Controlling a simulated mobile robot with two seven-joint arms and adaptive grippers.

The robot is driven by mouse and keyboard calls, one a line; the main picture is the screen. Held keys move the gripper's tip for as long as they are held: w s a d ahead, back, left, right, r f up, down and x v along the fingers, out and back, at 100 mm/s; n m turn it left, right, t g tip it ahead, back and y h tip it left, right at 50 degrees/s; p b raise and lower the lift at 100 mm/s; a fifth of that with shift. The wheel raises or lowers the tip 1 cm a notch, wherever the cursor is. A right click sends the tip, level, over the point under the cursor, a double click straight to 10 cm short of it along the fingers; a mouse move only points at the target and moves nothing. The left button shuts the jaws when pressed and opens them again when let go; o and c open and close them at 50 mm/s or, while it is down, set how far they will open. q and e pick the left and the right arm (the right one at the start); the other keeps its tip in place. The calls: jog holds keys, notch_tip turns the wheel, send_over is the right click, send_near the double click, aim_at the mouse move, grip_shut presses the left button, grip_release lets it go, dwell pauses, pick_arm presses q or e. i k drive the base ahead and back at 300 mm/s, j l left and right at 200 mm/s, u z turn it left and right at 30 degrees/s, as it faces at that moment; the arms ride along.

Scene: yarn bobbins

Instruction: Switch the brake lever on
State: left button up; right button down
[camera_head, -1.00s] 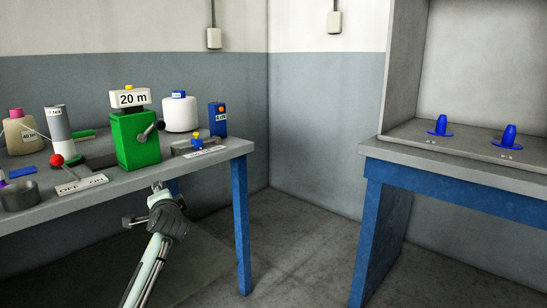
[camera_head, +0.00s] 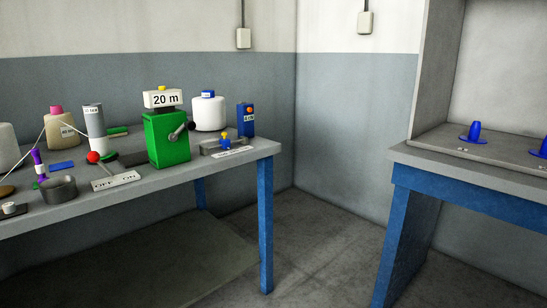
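A lever with a red ball knob (camera_head: 93,157) stands on the grey table at the left. Its knob leans to the left, above a white plate (camera_head: 116,181) lettered OFF and ON. The OFF lettering is at the left end of the plate, nearer the knob. Neither of my grippers is in view.
A green machine (camera_head: 166,139) with a crank and a "20 m" sign stands between the two devices. A second table (camera_head: 470,175) with blue pegs is at the right. Floor between the tables is clear.

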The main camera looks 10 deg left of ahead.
aim_at(93, 156)
jog(key=u, duration=1.25)
